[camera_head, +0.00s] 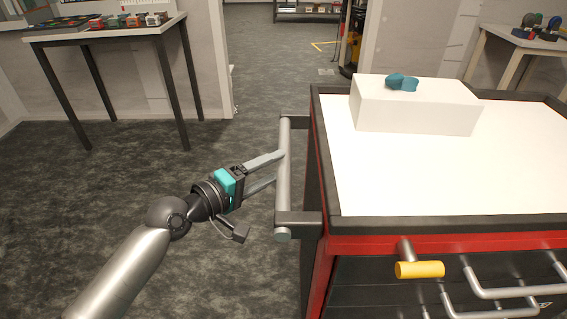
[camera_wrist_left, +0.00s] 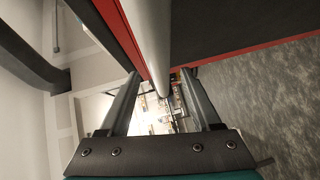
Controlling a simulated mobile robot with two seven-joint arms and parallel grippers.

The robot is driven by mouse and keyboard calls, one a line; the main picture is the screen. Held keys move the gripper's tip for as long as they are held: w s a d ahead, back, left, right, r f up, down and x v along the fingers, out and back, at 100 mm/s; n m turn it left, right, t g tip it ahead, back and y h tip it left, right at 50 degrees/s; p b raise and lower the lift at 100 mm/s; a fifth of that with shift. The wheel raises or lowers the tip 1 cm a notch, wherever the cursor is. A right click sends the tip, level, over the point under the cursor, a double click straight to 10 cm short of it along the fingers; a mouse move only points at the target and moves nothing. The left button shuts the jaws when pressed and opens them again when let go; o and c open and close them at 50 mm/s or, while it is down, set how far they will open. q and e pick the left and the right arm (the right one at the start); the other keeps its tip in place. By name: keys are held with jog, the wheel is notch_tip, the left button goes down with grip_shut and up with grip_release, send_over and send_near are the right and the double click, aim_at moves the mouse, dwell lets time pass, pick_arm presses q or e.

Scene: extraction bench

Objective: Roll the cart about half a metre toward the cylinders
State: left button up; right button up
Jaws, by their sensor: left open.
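The cart (camera_head: 318,165) is red and black with a white top and stands at the right in the head view. A vertical-looking grey handle bar (camera_head: 284,135) runs along its left side on two dark brackets. My left gripper (camera_head: 279,167) is open at the middle of this bar, its fingertips at the bar. In the left wrist view the bar (camera_wrist_left: 150,40) runs between the two open fingers (camera_wrist_left: 160,80); I cannot tell whether either touches it. My right gripper is not in view. I cannot make out any cylinders.
A white block (camera_head: 415,112) with a teal object (camera_head: 402,82) on it sits on the cart top. A yellow-gripped handle (camera_head: 420,269) sticks out in front. A table (camera_head: 105,32) stands back left, another (camera_head: 507,38) back right. Carpet is clear left of the cart.

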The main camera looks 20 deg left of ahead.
aim_at(283, 163)
pick_arm(q)
jog(key=shift+b+x, duration=0.3)
jog(key=shift+x, duration=1.6)
jog(key=shift+c, duration=0.3)
grip_shut()
